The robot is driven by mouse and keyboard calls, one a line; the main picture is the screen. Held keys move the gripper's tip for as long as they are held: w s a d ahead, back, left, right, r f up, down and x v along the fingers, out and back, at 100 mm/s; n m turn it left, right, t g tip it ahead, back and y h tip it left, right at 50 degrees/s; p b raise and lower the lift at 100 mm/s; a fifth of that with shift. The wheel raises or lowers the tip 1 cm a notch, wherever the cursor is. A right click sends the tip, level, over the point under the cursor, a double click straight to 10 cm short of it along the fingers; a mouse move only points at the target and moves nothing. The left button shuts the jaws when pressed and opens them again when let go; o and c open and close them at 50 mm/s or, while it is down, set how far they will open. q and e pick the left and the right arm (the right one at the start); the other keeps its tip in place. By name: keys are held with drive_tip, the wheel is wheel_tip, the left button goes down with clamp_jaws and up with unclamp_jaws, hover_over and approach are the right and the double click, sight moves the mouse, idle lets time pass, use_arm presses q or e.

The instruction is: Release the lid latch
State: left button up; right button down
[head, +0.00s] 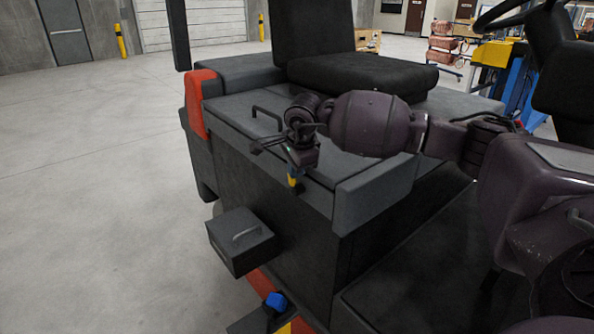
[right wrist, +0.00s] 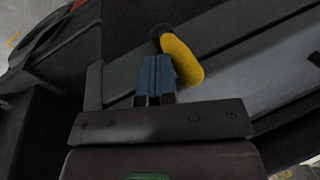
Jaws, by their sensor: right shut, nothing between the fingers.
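The lid (head: 235,108) is a flat grey panel on top of the vehicle's dark side housing, below the seat, and it lies closed. A yellow latch with a dark end (head: 292,181) sits at the lid's front edge; it shows larger in the right wrist view (right wrist: 182,62). My right gripper (head: 297,172) reaches down over this edge. Its blue fingers (right wrist: 155,78) are shut and empty, close beside the yellow latch. Whether they touch it I cannot tell. What seems to be my left gripper (head: 276,300) shows only as blue fingertips and a dark bar at the bottom.
A dark bent handle (head: 266,118) stands on the lid near my right wrist. A dark box with a grey handle (head: 240,242) juts out from the housing below. The black seat (head: 350,72) is behind my forearm. Open concrete floor (head: 90,200) lies to the left.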

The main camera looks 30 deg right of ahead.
drive_tip(key=shift+w+a+r+g+b, duration=0.1)
drive_tip(key=shift+w+g+b, duration=0.25)
drive_tip(key=shift+w+g, duration=0.6)
use_arm(q)
wheel_tip(320, 180, down, 6)
drive_tip(key=b, duration=0.6)
drive_tip(key=shift+d+g, duration=0.2)
drive_tip(key=shift+g, duration=0.1)
use_arm(e)
drive_tip(key=w+f, duration=0.5)
drive_tip(key=w, duration=0.3)
drive_tip(key=shift+w+a, duration=0.15)
drive_tip(key=shift+a, duration=0.15)
use_arm(q)
drive_tip(key=shift+w, duration=0.2)
drive_tip(key=shift+s+f, duration=0.15)
use_arm(e)
drive_tip(key=shift+r, duration=0.15)
